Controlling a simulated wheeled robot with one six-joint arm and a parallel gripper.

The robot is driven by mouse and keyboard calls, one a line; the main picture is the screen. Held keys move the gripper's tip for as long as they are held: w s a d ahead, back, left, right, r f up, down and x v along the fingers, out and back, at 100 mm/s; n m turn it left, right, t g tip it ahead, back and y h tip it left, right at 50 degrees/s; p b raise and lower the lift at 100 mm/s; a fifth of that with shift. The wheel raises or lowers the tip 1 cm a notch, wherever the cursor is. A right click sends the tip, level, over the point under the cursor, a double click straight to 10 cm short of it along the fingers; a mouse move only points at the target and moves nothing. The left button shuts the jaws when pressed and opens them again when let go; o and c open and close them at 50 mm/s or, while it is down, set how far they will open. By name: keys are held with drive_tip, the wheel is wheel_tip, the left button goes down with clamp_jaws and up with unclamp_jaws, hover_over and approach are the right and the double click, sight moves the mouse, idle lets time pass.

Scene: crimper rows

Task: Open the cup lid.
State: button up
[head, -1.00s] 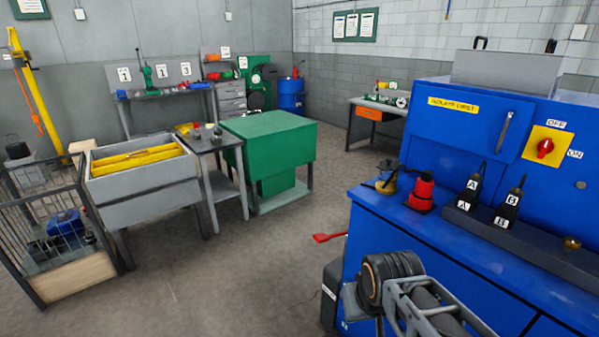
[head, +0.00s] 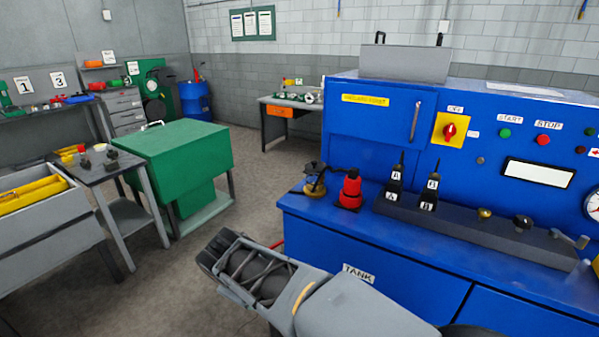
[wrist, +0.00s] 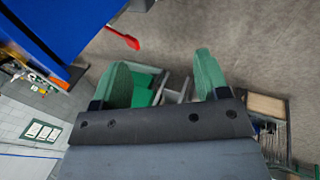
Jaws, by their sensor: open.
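A small brass cup-like piece with a dark top (head: 315,180) stands at the left end of the blue bench top in the head view. Whether its dark top is a hinged lid is too small to tell. My gripper (wrist: 160,74) shows in the wrist view with two green fingers spread apart and nothing between them. It points over open floor, away from the bench top. The cup is not visible in the wrist view. In the head view my arm crosses low in front of the bench; the fingers are not clearly seen there.
A red bottle-like piece (head: 350,190) stands beside the cup, then black units marked A (head: 394,182) and B (head: 429,190). The blue bench (head: 340,238) has a rotary switch (head: 450,129). A green cabinet (head: 180,150) stands left, with open floor between.

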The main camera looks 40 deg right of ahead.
drive_tip(key=w+d+r+n+g+h, duration=0.1)
drive_tip(key=w+d+r+n+h, duration=0.1)
drive_tip(key=d+n+h, duration=0.3)
drive_tip(key=w+d+r+n+h, duration=0.2)
drive_tip(key=d, duration=0.5)
drive_tip(key=n+t+h, duration=0.3)
drive_tip(key=n+h, duration=0.3)
drive_tip(key=n, duration=0.4)
approach(308, 173)
drive_tip(key=p+x, duration=0.2)
drive_tip(key=x, duration=0.7)
drive_tip(key=shift+w+d+p, duration=0.1)
drive_tip(key=shift+d+p, duration=0.2)
drive_tip(key=shift+p, duration=0.1)
